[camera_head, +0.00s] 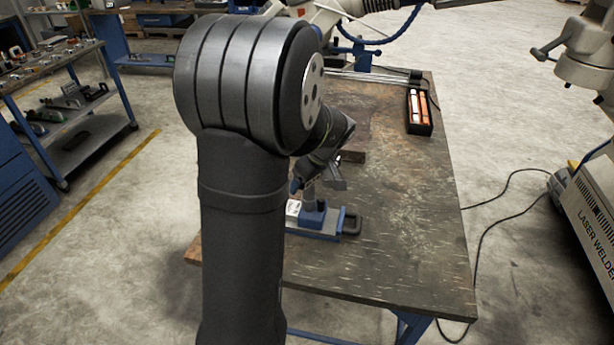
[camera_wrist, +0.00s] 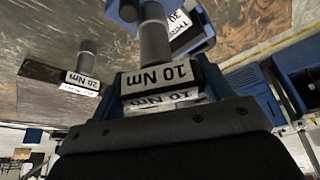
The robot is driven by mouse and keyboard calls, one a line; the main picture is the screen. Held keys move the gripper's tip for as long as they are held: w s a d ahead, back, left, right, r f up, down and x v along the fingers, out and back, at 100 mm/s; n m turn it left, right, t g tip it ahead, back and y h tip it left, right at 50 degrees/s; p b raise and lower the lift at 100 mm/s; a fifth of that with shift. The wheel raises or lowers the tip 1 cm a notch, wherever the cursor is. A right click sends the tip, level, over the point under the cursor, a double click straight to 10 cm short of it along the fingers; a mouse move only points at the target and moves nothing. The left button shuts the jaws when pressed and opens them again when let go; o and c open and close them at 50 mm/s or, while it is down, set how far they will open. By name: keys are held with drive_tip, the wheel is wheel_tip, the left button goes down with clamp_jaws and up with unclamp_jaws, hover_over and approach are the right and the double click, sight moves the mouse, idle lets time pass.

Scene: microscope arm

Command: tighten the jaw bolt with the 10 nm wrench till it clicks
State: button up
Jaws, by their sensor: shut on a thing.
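My gripper (camera_wrist: 163,98) is shut on the 10 Nm wrench (camera_wrist: 162,78), whose white label faces the wrist camera. The wrench's grey shaft (camera_wrist: 155,42) reaches toward the blue fixture (camera_wrist: 196,42), which carries a partly readable white label. In the head view my gripper (camera_head: 316,182) is low over the blue fixture (camera_head: 313,216) on the table. The jaw bolt is hidden, and I cannot tell whether the wrench tip touches it. The 20 Nm wrench (camera_wrist: 83,74) stands apart at the left of the wrist view.
The worn table (camera_head: 400,235) has bare room right of the fixture. A black tray (camera_head: 419,128) with orange and white items is at the back right. My upper arm hides the table's left part.

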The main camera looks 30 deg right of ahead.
drive_tip(key=shift+f, duration=0.15)
idle(0.3)
drive_tip(key=m, duration=0.2)
drive_tip(key=m+h, duration=0.1)
drive_tip(key=m, duration=0.1)
drive_tip(key=shift+d+h, duration=0.15)
drive_tip(key=shift+h, duration=0.15)
drive_tip(key=shift+m+h, duration=0.4)
drive_tip(key=shift+m, duration=0.6)
drive_tip(key=shift+d+m+h, duration=0.1)
drive_tip(key=shift+m+h, duration=0.3)
drive_tip(key=shift+m, duration=0.6)
drive_tip(key=shift+s+d+m+g+h, duration=0.1)
drive_tip(key=shift+m+g+h, duration=0.5)
drive_tip(key=shift+m, duration=1.4)
drive_tip(key=shift+n, duration=0.5)
